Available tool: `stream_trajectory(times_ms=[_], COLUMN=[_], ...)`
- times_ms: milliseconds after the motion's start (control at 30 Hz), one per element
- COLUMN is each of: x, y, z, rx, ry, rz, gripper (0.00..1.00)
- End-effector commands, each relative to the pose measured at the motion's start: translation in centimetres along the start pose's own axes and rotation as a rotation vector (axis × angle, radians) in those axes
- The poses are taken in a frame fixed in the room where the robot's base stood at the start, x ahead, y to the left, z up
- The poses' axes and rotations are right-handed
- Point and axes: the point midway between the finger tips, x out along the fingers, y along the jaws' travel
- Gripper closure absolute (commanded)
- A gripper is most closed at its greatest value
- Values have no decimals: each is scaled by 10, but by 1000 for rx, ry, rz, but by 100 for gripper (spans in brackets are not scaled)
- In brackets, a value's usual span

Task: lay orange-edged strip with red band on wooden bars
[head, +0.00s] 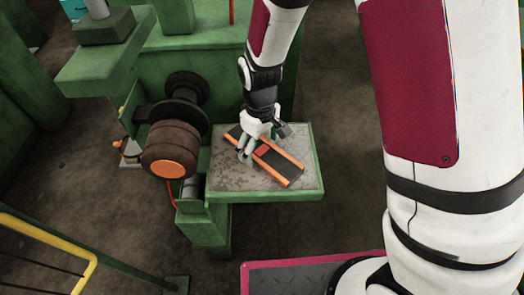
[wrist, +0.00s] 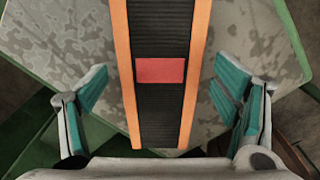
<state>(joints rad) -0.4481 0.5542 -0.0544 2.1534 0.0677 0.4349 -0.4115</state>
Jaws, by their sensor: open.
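The strip (head: 283,166) is dark and ribbed with orange edges and a red band near one end. It lies at a slant on the worn grey top of a green stand in the head view. In the wrist view the strip (wrist: 162,100) runs up the middle, its red band (wrist: 161,70) near the centre. My gripper (head: 259,146) is over the band end of the strip. In the wrist view my gripper (wrist: 165,98) is open, with one teal-padded finger on each side of the strip, both apart from it. I cannot make out the wooden bars.
The grey plate (head: 232,179) has bare room around the strip. A brown roller with an orange end (head: 172,168) stands just left of it. Green machine parts (head: 100,70) rise behind on the left. A yellow rail (head: 60,237) is at lower left.

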Motion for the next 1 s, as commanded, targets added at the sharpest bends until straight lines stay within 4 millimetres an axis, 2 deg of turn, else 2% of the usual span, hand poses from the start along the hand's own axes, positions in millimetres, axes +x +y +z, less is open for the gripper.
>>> stream_trajectory(times_ms=[133, 300, 367, 433, 467, 767, 1000], x=[0, 0, 0, 0, 0, -3, -20], y=[0, 0, 0, 0, 0, 0, 0], z=[0, 0, 0, 0, 0, 0, -1], rx=[0, 0, 0, 0, 0, 0, 0], ry=[0, 0, 0, 0, 0, 0, 2], rz=[0, 0, 0, 0, 0, 0, 0], gripper=[21, 59, 71, 71, 75, 76, 76])
